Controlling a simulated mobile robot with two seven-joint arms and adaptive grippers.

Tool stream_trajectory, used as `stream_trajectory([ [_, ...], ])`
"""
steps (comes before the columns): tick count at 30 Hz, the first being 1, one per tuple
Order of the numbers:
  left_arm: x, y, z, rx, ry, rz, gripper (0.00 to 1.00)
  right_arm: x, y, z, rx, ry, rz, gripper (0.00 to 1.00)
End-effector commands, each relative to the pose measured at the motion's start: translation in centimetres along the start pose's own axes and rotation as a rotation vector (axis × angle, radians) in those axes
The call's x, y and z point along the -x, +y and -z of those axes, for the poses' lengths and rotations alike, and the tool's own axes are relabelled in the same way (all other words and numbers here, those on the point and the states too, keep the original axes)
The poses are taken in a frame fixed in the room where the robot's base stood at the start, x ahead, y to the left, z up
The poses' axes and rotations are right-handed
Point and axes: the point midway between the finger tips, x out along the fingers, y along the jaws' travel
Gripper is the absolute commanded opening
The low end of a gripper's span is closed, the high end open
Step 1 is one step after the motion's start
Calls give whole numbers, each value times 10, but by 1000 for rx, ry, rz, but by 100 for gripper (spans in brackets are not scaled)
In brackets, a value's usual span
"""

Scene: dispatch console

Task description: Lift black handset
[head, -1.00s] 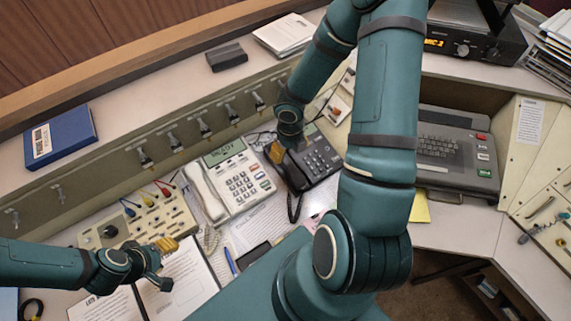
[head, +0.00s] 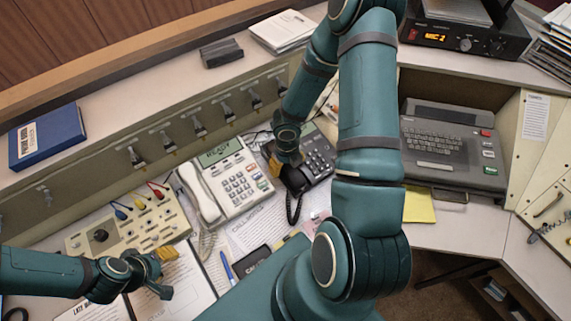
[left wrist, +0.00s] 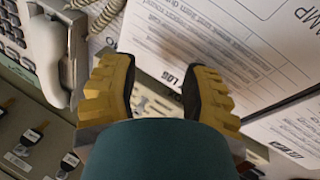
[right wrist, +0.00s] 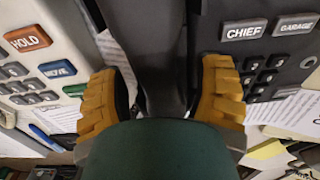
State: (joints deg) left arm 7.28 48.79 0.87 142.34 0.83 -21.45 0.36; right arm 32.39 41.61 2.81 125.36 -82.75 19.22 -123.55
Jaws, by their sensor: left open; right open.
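The black handset (head: 294,181) lies along the left side of the black desk phone (head: 319,160), its near end showing below my right gripper. My right gripper (head: 277,166) is at the handset, its yellow fingers partly hidden by the wrist in the head view. In the right wrist view the handset (right wrist: 150,50) runs between the two open yellow fingers (right wrist: 160,100), with a gap on each side. My left gripper (head: 160,272) is open and empty above the papers, and its spread fingers show in the left wrist view (left wrist: 158,95).
A white phone (head: 237,181) with its white handset (head: 200,192) stands just left of the black phone. A beige switch box (head: 125,222) is near my left gripper. A grey keyboard terminal (head: 445,145) is at right. My right arm covers the desk between.

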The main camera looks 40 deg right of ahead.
Motion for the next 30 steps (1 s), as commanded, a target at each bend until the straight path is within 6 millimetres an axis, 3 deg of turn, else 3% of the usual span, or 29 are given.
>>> stream_trajectory([
  [2, 0, 0, 0, 0, 0, 0, 47, 0, 0, 0, 0, 0, 0, 65],
  [6, 0, 0, 0, 0, 0, 0, 47, 0, 0, 0, 0, 0, 0, 16],
  [8, 0, 0, 0, 0, 0, 0, 47, 0, 0, 0, 0, 0, -1, 0],
  [20, 4, 2, 1, 0, 2, 0, 47, 8, 1, 0, -1, 0, -1, 0],
  [30, 36, 12, 8, 3, 9, -5, 47, 72, 0, -1, -1, -3, 1, 0],
])
